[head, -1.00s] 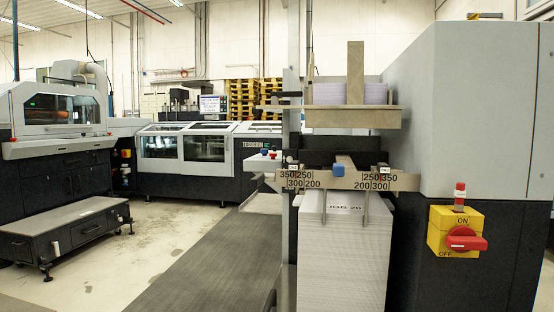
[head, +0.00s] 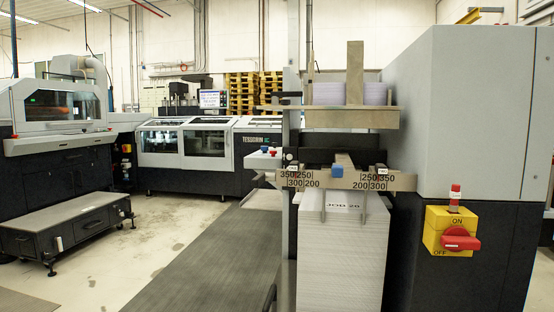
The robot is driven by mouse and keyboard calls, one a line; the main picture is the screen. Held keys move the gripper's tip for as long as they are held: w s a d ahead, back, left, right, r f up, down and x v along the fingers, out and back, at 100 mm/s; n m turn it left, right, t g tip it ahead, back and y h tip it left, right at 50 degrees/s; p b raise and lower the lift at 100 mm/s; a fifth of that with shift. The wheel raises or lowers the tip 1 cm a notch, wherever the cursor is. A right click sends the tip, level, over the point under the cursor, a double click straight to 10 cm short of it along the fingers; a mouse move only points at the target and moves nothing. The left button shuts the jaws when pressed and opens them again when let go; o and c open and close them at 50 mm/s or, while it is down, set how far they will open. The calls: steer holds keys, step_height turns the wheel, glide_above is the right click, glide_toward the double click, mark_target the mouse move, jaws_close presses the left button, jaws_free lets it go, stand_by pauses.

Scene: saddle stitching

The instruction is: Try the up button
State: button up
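No button marked as up can be made out at this size. A small light box with tiny blue and red buttons (head: 268,150) sits left of the grey post of the feeder, at mid height. A tall paper stack (head: 342,255) stands in the feeder under a ruler bar (head: 345,180) with printed numbers and a blue knob (head: 337,172). A red rotary switch (head: 460,240) sits on a yellow plate on the right cabinet, with ON and OFF marks. My gripper is not in view.
A grey cabinet (head: 460,110) fills the right side. A long stitching machine (head: 185,145) with a screen (head: 213,99) stands behind. A low drawer unit (head: 68,228) is at left. A grey floor mat (head: 205,265) and bare floor (head: 110,285) lie open between them.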

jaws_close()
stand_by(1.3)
